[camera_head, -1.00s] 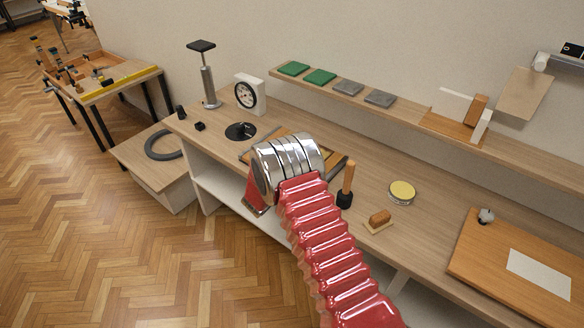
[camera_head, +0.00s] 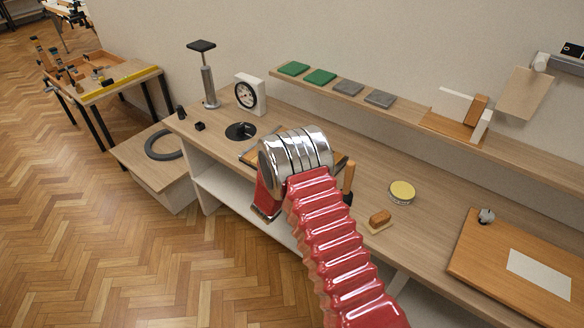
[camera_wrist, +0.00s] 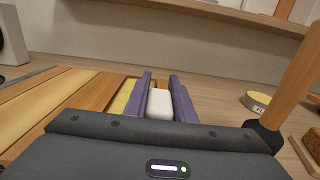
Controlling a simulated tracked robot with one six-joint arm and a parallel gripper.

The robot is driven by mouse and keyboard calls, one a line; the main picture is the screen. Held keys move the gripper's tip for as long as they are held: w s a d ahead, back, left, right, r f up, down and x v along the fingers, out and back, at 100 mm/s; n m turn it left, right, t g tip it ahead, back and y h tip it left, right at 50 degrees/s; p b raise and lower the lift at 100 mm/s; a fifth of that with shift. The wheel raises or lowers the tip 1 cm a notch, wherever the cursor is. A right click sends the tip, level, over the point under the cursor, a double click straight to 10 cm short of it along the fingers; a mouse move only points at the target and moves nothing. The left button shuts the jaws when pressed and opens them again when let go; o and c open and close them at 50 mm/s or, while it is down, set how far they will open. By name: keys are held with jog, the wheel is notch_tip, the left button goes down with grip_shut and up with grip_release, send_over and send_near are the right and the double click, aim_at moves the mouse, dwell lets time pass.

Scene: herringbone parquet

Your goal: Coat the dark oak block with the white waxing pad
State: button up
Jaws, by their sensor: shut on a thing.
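In the wrist view, my gripper (camera_wrist: 160,82) has its two purple fingers closed on the white waxing pad (camera_wrist: 160,104), which sits between them. Wooden pieces (camera_wrist: 92,96) in orange and pale yellow tones lie on the bench just left of and beyond the fingers. I cannot tell which of them, if any, is the dark oak block, or whether the pad touches it. In the head view, my red arm and its shiny joint hide the gripper, the pad and most of these pieces.
On the bench right of my gripper are an upright wooden-handled tool (camera_wrist: 293,82), a round yellow-topped tin (camera_head: 402,191) and a small brush (camera_head: 379,219). A white dial gauge (camera_head: 248,94) stands at the left. A shelf (camera_head: 408,112) with green and grey pads runs behind.

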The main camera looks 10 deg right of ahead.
jog(key=shift+w+a, duration=1.3)
jog(key=shift+w+a, duration=1.25)
jog(key=shift+w, duration=0.05)
jog(key=shift+s+d, duration=1.3)
jog(key=shift+s, duration=0.05)
